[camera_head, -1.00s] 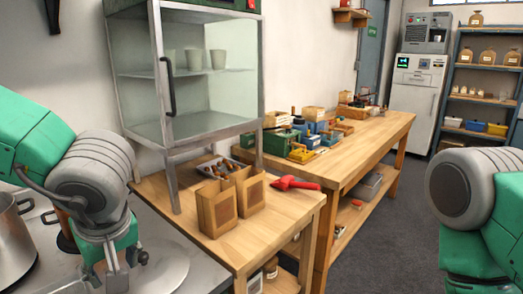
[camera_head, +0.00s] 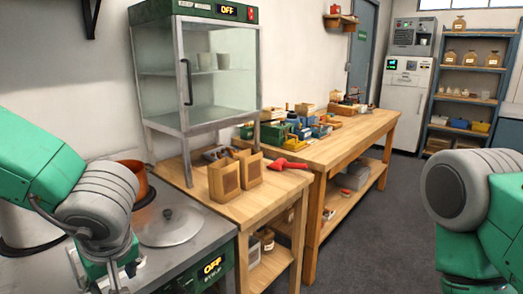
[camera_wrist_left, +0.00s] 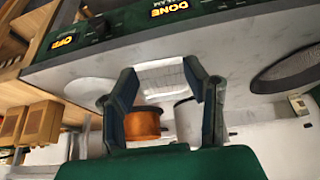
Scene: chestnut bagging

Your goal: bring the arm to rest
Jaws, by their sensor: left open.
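My left gripper (camera_head: 108,278) hangs at the bottom left of the head view, over the steel counter, with its tips partly cut off by the picture edge. In the left wrist view its two dark fingers (camera_wrist_left: 162,78) stand apart with nothing held between them. Behind the fingers show an orange pot (camera_wrist_left: 143,125) and a pale grey pot (camera_wrist_left: 188,120), both away from the gripper. My right arm shows at the right edge of the head view, but its gripper is outside the picture.
A steel lid (camera_head: 170,227) lies on the counter beside my left gripper. The orange pot (camera_head: 143,182) is partly behind my left arm. Two paper bags (camera_head: 224,180) and a red scoop (camera_head: 287,164) stand on the wooden table (camera_head: 235,208) below a glass cabinet (camera_head: 226,82). Floor at the right is clear.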

